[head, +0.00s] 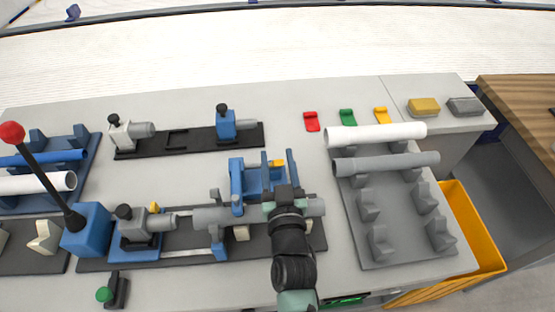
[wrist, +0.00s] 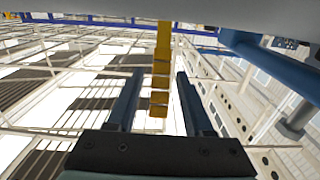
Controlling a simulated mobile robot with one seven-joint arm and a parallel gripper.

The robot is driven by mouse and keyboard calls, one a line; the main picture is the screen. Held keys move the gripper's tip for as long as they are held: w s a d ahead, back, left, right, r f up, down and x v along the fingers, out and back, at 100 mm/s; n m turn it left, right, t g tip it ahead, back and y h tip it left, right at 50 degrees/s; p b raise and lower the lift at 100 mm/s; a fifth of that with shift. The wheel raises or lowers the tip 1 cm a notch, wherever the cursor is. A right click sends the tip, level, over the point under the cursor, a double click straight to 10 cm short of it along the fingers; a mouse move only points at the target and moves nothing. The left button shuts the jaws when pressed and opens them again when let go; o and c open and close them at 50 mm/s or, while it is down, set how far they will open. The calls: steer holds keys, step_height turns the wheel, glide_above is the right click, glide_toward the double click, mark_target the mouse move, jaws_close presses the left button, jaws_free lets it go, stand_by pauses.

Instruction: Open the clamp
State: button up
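The blue clamp (head: 250,182) stands around the grey pipe (head: 210,217) on the dark front fixture, with a small yellow piece (head: 277,163) at its top. My gripper (head: 283,191) is at the clamp's right side, over the pipe, and hides part of both. In the wrist view my gripper (wrist: 158,95) has its two dark fingers spread apart. A yellow stepped bar (wrist: 160,70) hangs in the gap between them, and no finger is seen touching it. A blue part (wrist: 265,55) shows at the right there. I cannot tell whether the clamp is open or shut.
A white pipe (head: 375,134) and a grey pipe (head: 388,163) lie on the grey rack (head: 390,250) at the right. A red-knobbed lever (head: 12,133) stands at the left. A black fixture (head: 185,143) lies behind. The table between it and the red tab (head: 311,121) is clear.

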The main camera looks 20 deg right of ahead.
jaws_close()
stand_by(1.2)
